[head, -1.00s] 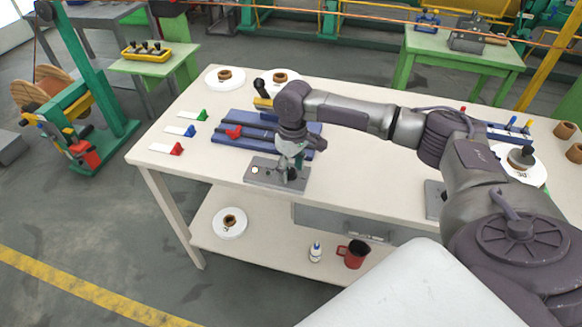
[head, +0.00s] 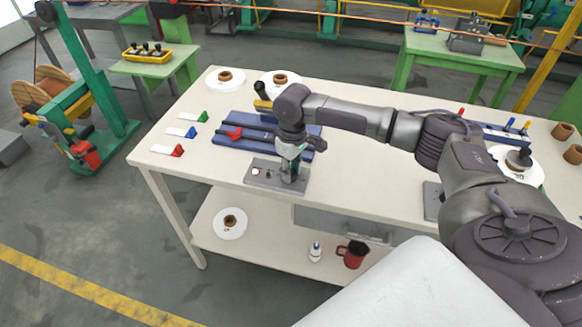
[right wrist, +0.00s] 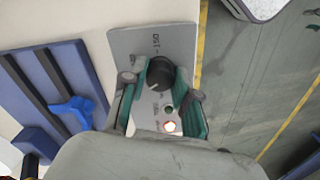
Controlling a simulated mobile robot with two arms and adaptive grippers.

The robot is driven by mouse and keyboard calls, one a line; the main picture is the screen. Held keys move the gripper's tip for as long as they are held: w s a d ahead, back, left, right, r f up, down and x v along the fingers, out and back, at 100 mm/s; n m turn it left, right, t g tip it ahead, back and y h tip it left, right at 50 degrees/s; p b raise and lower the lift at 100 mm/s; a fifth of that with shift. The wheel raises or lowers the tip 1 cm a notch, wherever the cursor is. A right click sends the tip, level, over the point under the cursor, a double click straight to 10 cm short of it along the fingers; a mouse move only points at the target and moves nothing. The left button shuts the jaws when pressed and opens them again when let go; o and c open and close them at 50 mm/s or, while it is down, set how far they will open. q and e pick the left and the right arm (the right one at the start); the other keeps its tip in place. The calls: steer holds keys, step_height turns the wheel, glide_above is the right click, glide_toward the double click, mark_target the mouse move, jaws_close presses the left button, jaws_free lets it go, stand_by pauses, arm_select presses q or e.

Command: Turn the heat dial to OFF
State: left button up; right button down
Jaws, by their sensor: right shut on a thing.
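The heat dial is a black round knob (right wrist: 160,74) on a grey control plate (right wrist: 130,44). The figure 150 is printed on the plate above the knob in the right wrist view. My right gripper (right wrist: 161,80) is shut on the dial, one green-padded finger on each side. In the head view my right gripper (head: 291,172) points down at the plate (head: 262,183) near the table's front edge and hides the dial. I cannot read an OFF mark or the knob's pointer. My left gripper is not in view.
A lit lamp (right wrist: 170,127) and a small green button (right wrist: 168,109) are on the plate. A blue grooved block (head: 232,145) lies behind it. Red, blue and green wedges stand at the table's left. A lower shelf holds a red mug (head: 353,255) and a bottle (head: 315,252).

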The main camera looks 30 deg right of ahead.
steer(key=n+p, duration=0.3)
steer(key=shift+r+p, duration=0.25)
steer(key=shift+p, duration=0.05)
steer(key=shift+n+p, duration=0.7)
steer(key=shift+n, duration=0.3)
steer(key=n+p, duration=0.1)
steer(key=n, duration=0.1)
steer(key=shift+w+f+n, duration=0.1)
steer(key=shift+n, duration=0.2)
steer(key=shift+f+n+p, duration=0.1)
steer(key=shift+n+p, duration=0.65)
steer(key=shift+n, duration=0.85)
steer(key=c, duration=0.9)
jaws_free()
steer(key=shift+o, duration=0.2)
